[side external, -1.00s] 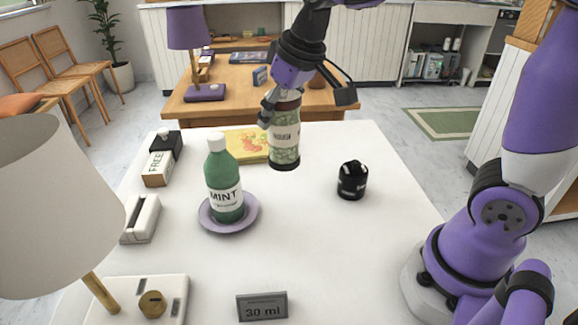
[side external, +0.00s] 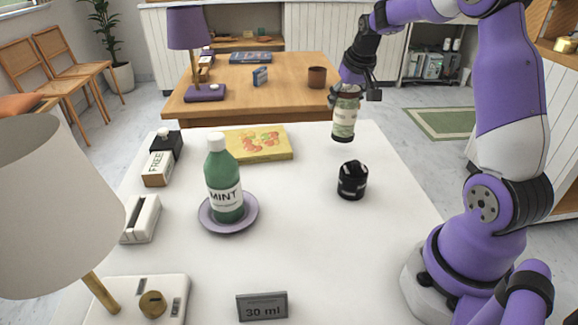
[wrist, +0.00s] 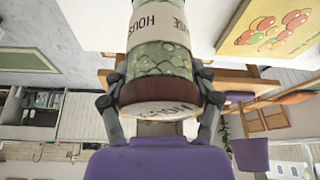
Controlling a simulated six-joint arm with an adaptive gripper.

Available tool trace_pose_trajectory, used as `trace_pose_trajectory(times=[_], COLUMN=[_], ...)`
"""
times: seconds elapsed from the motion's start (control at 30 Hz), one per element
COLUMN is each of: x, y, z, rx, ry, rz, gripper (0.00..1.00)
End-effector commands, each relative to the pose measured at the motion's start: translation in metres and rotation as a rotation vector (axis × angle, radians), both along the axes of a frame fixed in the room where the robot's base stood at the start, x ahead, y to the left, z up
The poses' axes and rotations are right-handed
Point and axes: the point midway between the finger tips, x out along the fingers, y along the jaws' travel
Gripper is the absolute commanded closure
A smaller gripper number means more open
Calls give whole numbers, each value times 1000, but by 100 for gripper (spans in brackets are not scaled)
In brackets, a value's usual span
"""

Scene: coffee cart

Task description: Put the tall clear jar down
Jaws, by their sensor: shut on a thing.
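The tall clear jar (side external: 344,119) has a pale label, green contents and a dark brown lid. My gripper (side external: 346,88) is shut on it near the lid and holds it upright at the far right part of the white table. A gap between its base and the tabletop is hard to judge. In the wrist view the jar (wrist: 158,58) appears upside down, with my gripper's fingers (wrist: 160,101) on both sides of its lid end.
On the white table (side external: 300,235), a black jar (side external: 352,181) stands nearer. A green MINT bottle (side external: 222,180) stands on a purple saucer (side external: 204,219). A yellow fruit-picture box (side external: 258,144) lies left of the jar. A 30 ml sign (side external: 262,306) stands in front. The middle is clear.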

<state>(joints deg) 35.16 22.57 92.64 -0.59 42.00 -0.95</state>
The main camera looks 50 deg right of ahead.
Motion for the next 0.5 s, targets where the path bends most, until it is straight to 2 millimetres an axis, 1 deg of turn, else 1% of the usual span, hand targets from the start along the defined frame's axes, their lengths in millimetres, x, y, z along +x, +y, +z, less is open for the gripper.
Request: trace_pose_trajectory(times=[0.1,0.3,0.4,0.5], x=[0,0,0,0], y=[-5,-4,-4,-4], z=[-7,-36,-42,-42], rx=[-1,0,-1,-2], ry=[-2,-1,-3,-4], rz=[0,1,1,1], gripper=[91,91,91,91])
